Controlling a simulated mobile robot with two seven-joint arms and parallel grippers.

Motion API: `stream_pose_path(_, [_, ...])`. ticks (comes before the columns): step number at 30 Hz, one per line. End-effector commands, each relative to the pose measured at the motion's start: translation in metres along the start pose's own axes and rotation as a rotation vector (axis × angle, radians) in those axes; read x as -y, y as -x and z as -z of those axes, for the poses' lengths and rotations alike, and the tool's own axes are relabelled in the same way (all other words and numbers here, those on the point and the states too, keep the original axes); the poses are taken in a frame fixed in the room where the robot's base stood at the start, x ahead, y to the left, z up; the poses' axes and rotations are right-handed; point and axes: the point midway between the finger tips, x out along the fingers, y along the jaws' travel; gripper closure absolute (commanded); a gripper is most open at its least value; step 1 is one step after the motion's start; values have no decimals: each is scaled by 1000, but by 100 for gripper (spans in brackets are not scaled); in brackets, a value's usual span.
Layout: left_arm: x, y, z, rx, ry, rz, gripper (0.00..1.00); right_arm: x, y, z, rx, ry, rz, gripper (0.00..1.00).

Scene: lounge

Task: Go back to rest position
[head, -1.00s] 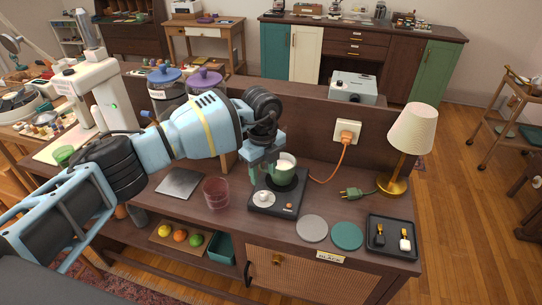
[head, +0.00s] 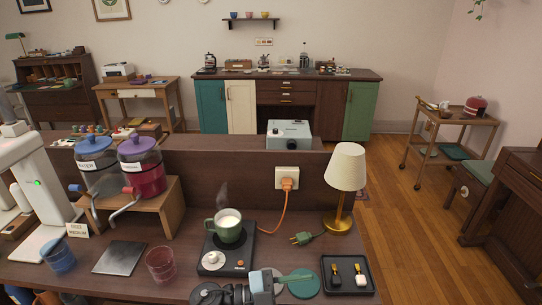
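A green mug (head: 228,226) with white liquid and steam above it stands upright on the black hot plate (head: 242,262). My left gripper (head: 298,277) is low at the bottom edge of the head view, in front of the hot plate and over the coaster area. It is apart from the mug and no object shows in it. Its fingers are small and seen edge-on, so their opening is unclear. My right gripper is not in view.
A teal coaster (head: 305,286) lies partly behind my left gripper. Open floor lies to the right.

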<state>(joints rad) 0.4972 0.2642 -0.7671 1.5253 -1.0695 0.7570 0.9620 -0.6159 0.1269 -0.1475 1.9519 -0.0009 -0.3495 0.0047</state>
Motion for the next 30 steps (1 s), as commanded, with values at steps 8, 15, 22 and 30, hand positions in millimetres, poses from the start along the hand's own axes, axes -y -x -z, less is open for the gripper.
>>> stream_pose_path(8, [-2,62,-24,107,203,552,56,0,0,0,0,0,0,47])
stream_pose_path(15, [-54,154,-70,407,431,892,56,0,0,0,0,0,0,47])
stream_pose_path(22, [-156,245,-94,772,691,1038,56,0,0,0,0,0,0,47])
stream_pose_path(30, [-243,299,-85,1023,890,1033,56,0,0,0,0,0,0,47])
